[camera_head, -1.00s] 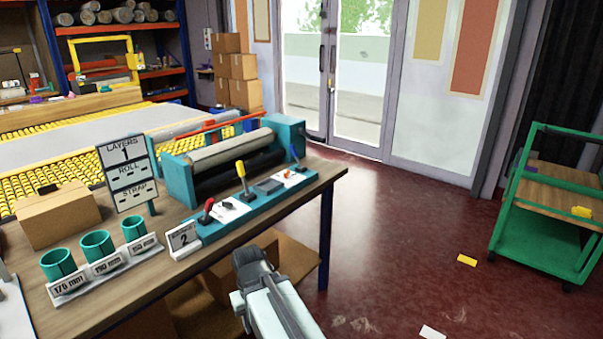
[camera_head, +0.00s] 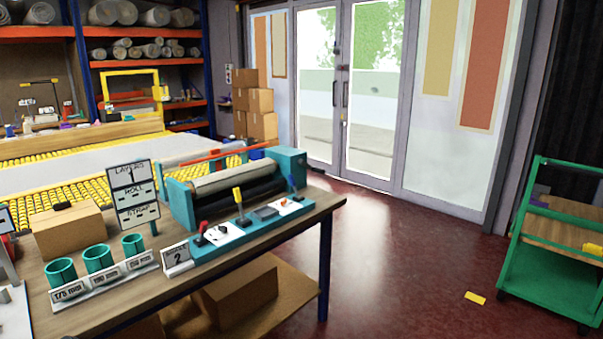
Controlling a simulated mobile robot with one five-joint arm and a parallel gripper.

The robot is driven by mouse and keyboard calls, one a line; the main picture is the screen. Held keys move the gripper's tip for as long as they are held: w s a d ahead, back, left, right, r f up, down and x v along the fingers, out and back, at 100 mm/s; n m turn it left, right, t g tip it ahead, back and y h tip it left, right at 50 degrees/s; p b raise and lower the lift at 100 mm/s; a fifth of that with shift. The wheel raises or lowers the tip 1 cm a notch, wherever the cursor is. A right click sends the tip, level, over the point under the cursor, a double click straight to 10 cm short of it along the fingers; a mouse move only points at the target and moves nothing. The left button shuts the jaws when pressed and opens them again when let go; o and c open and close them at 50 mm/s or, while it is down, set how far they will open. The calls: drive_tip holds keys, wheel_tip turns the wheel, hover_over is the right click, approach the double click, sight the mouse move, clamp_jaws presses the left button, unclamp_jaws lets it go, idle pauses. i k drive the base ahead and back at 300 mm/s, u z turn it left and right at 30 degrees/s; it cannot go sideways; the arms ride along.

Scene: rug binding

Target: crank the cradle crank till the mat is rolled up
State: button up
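The teal cradle (camera_head: 183,205) stands on the wooden table, with grey rollers (camera_head: 240,180) lying between its end blocks. A control strip (camera_head: 250,228) along its front carries a red-knobbed lever (camera_head: 202,227), a yellow-handled lever (camera_head: 239,203) and a blue-handled lever (camera_head: 292,187). I cannot tell which of these, if any, is the crank. A pale flat mat (camera_head: 90,165) seems to lie on the yellow roller bed behind the cradle. A sign (camera_head: 133,193) reads LAYERS, ROLL and STRAP. My gripper is outside the view.
The wooden table (camera_head: 110,311) also holds teal ring gauges (camera_head: 98,258), a number 2 sign (camera_head: 177,257) and a cardboard box (camera_head: 68,228). A green cart (camera_head: 545,265) stands at right. A yellow piece (camera_head: 475,297) lies on the otherwise open red floor.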

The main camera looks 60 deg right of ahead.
sight(302, 162)
drive_tip(key=u, duration=0.1)
drive_tip(key=k, duration=1.2)
drive_tip(key=z, duration=1.1)
drive_tip(key=i, duration=0.95)
